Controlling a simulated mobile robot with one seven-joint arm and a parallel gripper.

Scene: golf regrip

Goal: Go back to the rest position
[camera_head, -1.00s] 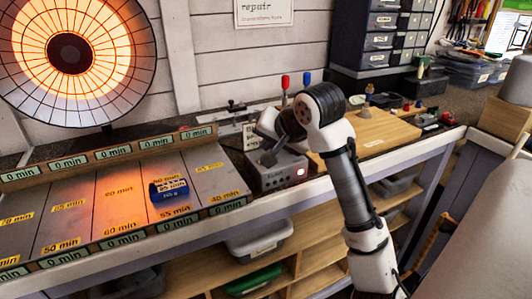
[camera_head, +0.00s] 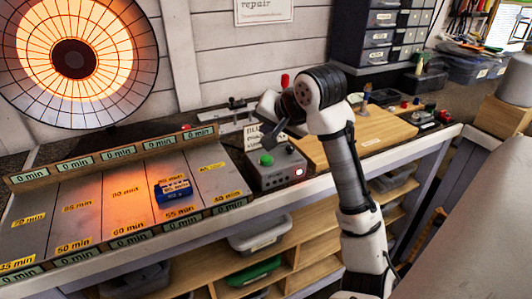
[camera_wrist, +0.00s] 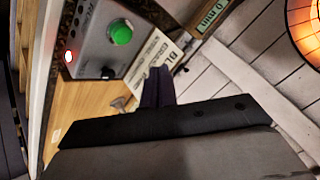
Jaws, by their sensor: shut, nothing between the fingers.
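In the wrist view my gripper's dark fingers (camera_wrist: 158,84) are together. The control box has a green button (camera_head: 266,160) and a lit red lamp (camera_head: 299,172). The button also shows in the wrist view (camera_wrist: 120,33), clear of the fingers.
A sloped rack (camera_head: 100,200) with minute labels holds a blue item (camera_head: 172,189) at left. A glowing round heater (camera_head: 75,60) stands behind it. A wooden board (camera_head: 375,135) lies right of my arm. Drawers (camera_head: 378,38) stand at the back.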

